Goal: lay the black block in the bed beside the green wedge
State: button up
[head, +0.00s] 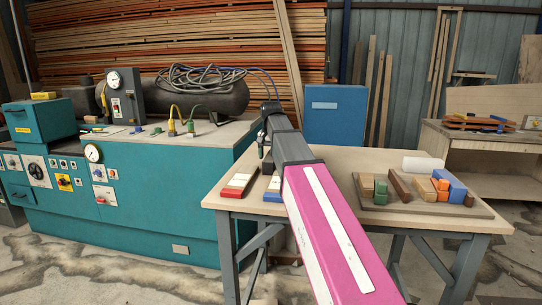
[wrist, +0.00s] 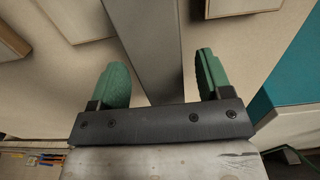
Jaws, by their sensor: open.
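The green wedge (head: 380,193) stands among wooden pieces on a flat tray (head: 425,212) on the right of the workbench. Other blocks stand close around it, and I cannot make out the free bed beside it. I cannot pick out the black block for certain in either view. My gripper (head: 264,143) is at the far end of my pink arm, over the left back of the bench, away from the tray. In the wrist view my gripper (wrist: 160,82) is open, with green fingertips apart. A long grey band runs between them; I cannot tell what it is.
A red-and-white piece (head: 239,184) and a blue-and-white piece (head: 273,188) lie on the bench's left. A teal machine (head: 150,200) stands left.

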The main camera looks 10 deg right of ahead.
notch_tip(320, 180, up, 11)
jog(key=shift+o, duration=0.4)
jog(key=shift+r, duration=0.4)
jog(key=shift+f, duration=6)
jog(key=c, duration=1.2)
jog(key=shift+r, duration=0.15)
